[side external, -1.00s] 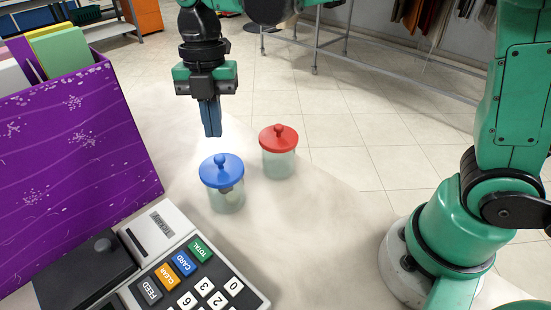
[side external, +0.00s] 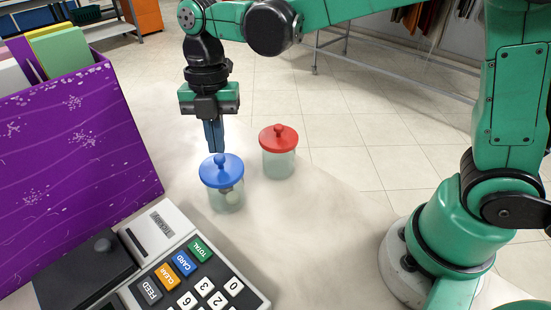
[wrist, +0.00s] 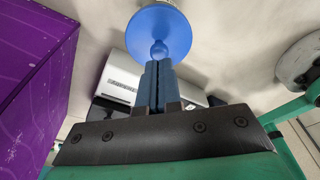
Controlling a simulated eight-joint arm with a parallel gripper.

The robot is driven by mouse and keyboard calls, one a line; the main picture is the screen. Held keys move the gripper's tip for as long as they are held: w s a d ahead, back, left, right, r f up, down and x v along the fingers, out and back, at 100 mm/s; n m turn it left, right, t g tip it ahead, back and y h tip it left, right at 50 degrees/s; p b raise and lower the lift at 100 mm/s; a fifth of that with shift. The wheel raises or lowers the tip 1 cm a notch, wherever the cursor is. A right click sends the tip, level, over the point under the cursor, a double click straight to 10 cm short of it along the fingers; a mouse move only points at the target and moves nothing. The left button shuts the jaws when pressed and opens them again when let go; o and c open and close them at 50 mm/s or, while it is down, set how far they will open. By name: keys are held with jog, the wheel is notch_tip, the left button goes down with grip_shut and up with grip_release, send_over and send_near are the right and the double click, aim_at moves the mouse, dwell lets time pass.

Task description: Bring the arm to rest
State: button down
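My gripper (side external: 217,150) points straight down over the counter near the blue-lidded jar (side external: 228,201). Its two blue fingers are together, with nothing visible between them. In the side view the fingertips appear just above or behind the knob of the blue lid (side external: 221,173). In the wrist view the fingertips (wrist: 158,64) appear close to the knob of the blue lid (wrist: 165,30); I cannot tell whether they touch it. The jar is clear, upright and lidded, with pale items inside. My arm (side external: 340,12) reaches across from the right.
A red-lidded jar (side external: 279,165) stands close to the right of the gripper. A purple box (side external: 75,170) with folders stands at left. A cash register (side external: 185,265) is at the front. The counter (side external: 310,225) is clear right of the jars.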

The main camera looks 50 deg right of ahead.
jog(key=shift+f, duration=0.6)
jog(key=shift+r, duration=0.15)
jog(key=shift+r, duration=3.4)
jog(key=shift+s+d+m, duration=0.1)
jog(key=shift+d+m, duration=0.2)
jog(key=shift+m, duration=0.2)
jog(key=s+d+f+m+t, duration=0.2)
jog(key=s+d+m+t, duration=0.1)
jog(key=m, duration=0.9)
jog(key=s+d+f+m+t+h, duration=0.1)
jog(key=s+d+m+t, duration=0.3)
jog(key=d+m, duration=0.4)
jog(key=shift+f+m+t, duration=0.6)
jog(key=shift+f+m, duration=0.1)
jog(key=shift+m, duration=2)
